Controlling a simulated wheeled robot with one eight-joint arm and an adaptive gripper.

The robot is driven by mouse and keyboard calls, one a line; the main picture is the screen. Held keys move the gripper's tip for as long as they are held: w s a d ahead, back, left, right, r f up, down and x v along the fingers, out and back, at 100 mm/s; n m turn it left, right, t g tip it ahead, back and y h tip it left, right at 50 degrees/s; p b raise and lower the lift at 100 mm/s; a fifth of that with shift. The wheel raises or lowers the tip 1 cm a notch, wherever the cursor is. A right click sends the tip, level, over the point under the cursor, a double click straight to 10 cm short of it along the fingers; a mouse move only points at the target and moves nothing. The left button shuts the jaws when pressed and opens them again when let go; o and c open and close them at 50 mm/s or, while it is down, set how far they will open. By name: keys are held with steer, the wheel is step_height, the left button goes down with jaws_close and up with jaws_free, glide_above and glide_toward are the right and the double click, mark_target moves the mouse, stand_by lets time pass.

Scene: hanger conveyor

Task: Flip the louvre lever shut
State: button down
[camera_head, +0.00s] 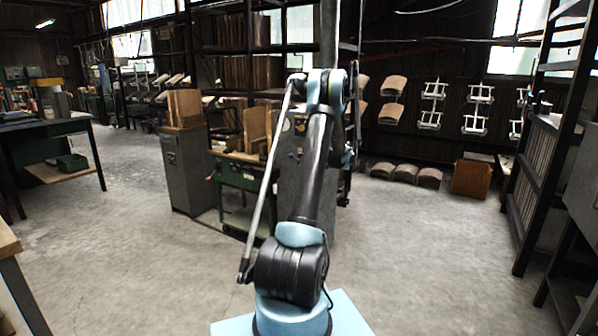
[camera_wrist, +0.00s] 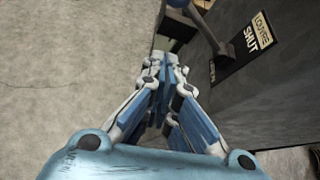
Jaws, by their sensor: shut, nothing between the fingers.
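The louvre lever (camera_wrist: 211,35) shows in the wrist view as a dark grey bar. It slants from its base on the dark panel up and left to a rounded blue-grey knob at the top edge, partly cut off. A black plate by the base bears a label (camera_wrist: 256,38) reading "LOUVRE" and "SHUT". I cannot pick out the lever in the head view.
A grey cabinet (camera_head: 300,150) stands behind my arm. A green machine (camera_head: 240,181) with wooden boards is left of it, beside a grey box cabinet (camera_head: 187,169). Dark racking (camera_head: 540,150) stands at right. Open concrete floor (camera_head: 420,240) lies at right.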

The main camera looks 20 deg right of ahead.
steer(key=shift+v, duration=2.4)
steer(key=s+a+r+n+g+h, duration=0.15)
steer(key=s+a+r+n, duration=0.25)
steer(key=s+a, duration=0.5)
steer(key=s+a+r+n+g, duration=0.25)
steer(key=s+a+n, duration=0.35)
steer(key=a, duration=0.5)
steer(key=s+a+r+n+g+h, duration=0.1)
steer(key=s+a+r+n, duration=0.25)
steer(key=s+a, duration=0.6)
steer(key=s+a+f+n+g+h, duration=0.1)
steer(key=s+a+n, duration=0.25)
steer(key=s, duration=0.45)
steer(key=s+a+f+n+g+h, duration=0.1)
steer(key=s+a+n, duration=0.25)
steer(key=s, duration=0.45)
steer(key=s+f+n+h, duration=0.1)
steer(key=s+f+n, duration=0.2)
steer(key=s+f, duration=0.2)
steer(key=s+f+n+g+h, duration=0.1)
steer(key=s+f+n, duration=0.3)
steer(key=s, duration=0.7)
steer(key=shift+s+a+f, duration=0.15)
steer(key=shift+a+f, duration=0.05)
steer(key=shift+f, duration=0.35)
steer(key=shift+h, duration=0.25)
